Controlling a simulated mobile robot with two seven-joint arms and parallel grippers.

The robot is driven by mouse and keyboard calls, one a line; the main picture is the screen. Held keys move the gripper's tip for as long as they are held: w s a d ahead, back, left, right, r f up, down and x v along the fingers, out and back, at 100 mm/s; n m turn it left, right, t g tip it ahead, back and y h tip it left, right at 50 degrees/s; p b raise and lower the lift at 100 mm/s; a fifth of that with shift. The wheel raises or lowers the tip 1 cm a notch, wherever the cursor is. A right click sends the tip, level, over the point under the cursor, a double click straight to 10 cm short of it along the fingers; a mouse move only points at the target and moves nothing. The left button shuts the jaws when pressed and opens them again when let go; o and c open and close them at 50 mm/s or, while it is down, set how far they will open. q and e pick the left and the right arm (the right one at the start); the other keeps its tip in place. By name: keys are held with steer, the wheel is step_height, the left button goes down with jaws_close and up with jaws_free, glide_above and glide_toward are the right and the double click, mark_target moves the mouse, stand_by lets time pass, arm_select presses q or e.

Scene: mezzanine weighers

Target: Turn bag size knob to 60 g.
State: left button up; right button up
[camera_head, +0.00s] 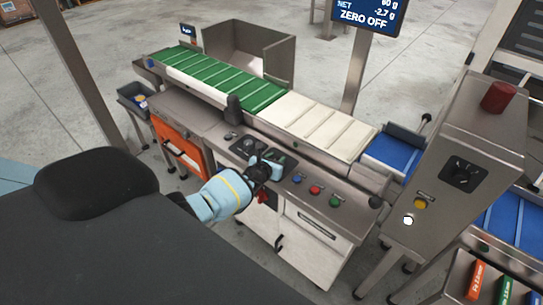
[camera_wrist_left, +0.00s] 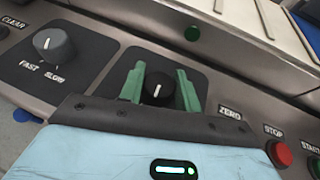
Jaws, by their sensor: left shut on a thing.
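In the left wrist view the bag size knob (camera_wrist_left: 157,91) is a small round black dial with a white pointer line, set in a dark plate on the sloped steel panel. The line points up and slightly right in that picture. My left gripper (camera_wrist_left: 160,82) has its two green fingers on either side of the knob and is shut on it. Any scale or label around the knob is hidden by the gripper or not legible. In the head view my left gripper (camera_head: 267,167) reaches the panel and covers the knob. My right gripper is not in view.
A grey FAST/SLOW knob (camera_wrist_left: 54,46) sits left of the held knob. A red STOP button (camera_wrist_left: 279,153) and a green START button (camera_head: 334,201) are to the right. A belt with green slats (camera_head: 215,72) runs behind. The screen (camera_head: 366,14) reads NET -2.7 g, ZERO OFF.

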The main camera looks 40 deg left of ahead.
arm_select(q)
steer(key=n+y, duration=0.2)
steer(key=y, duration=0.1)
steer(key=shift+w+d+r+n+g, duration=0.1)
steer(key=shift+n+g, duration=0.3)
steer(key=shift+n+g+y+b, duration=0.35)
steer(key=shift+n+g+y, duration=0.45)
steer(key=shift+n+y, duration=0.65)
steer(key=shift+y, duration=0.25)
steer(key=shift+n+g, duration=0.3)
steer(key=shift+n, duration=0.05)
steer(key=o, duration=0.9)
steer(key=shift+o, duration=0.4)
